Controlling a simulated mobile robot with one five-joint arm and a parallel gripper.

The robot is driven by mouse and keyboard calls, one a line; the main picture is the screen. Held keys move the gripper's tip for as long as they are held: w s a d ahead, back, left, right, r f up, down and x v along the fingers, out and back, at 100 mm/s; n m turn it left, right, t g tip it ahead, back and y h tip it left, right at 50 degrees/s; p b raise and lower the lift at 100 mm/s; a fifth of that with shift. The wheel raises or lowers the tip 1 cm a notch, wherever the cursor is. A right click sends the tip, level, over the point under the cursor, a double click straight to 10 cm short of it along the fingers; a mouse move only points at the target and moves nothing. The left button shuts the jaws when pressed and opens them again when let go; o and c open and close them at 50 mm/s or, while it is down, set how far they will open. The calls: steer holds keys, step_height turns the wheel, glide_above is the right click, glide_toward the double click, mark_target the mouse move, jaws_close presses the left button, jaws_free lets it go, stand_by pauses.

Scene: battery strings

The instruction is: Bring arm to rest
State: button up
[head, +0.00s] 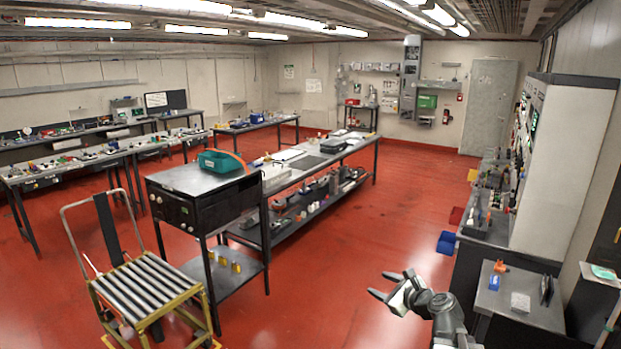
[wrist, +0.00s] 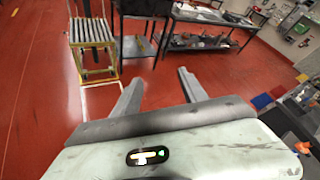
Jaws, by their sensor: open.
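My gripper (head: 380,285) is at the lower right of the head view, held out over open red floor. Its two fingers are apart and nothing is between them. In the wrist view the gripper (wrist: 158,90) shows from behind, with both fingers spread and bare floor between them. The arm rises from the bottom edge of the head view, and its lower part is out of the picture. The gripper touches nothing that I can see.
A roller cart (head: 150,290) and a black cabinet bench (head: 205,212) stand left of the gripper. A long workbench (head: 300,172) runs behind. The red floor (head: 400,215) between is clear.

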steer(key=s+a+f+n+g+b, duration=0.2)
steer(key=s+a+f+n+g, duration=0.15)
steer(key=a+f+n, duration=0.35)
steer(key=s+a+f+n+g+b, duration=0.25)
steer(key=s+a+f+n, duration=0.2)
steer(key=a+f, duration=0.35)
steer(key=s+d+f+n+g+h, duration=0.5)
steer(key=s+d+n, duration=0.3)
steer(key=n, duration=0.6)
steer(key=shift+s+d+f+g+h, duration=0.2)
steer(key=shift+s+f+g+h, duration=0.15)
steer(key=shift+s+g, duration=0.6)
steer(key=shift+s+t, duration=0.15)
steer(key=shift+t, duration=0.1)
steer(key=c, duration=0.3)
steer(key=shift+d, duration=0.15)
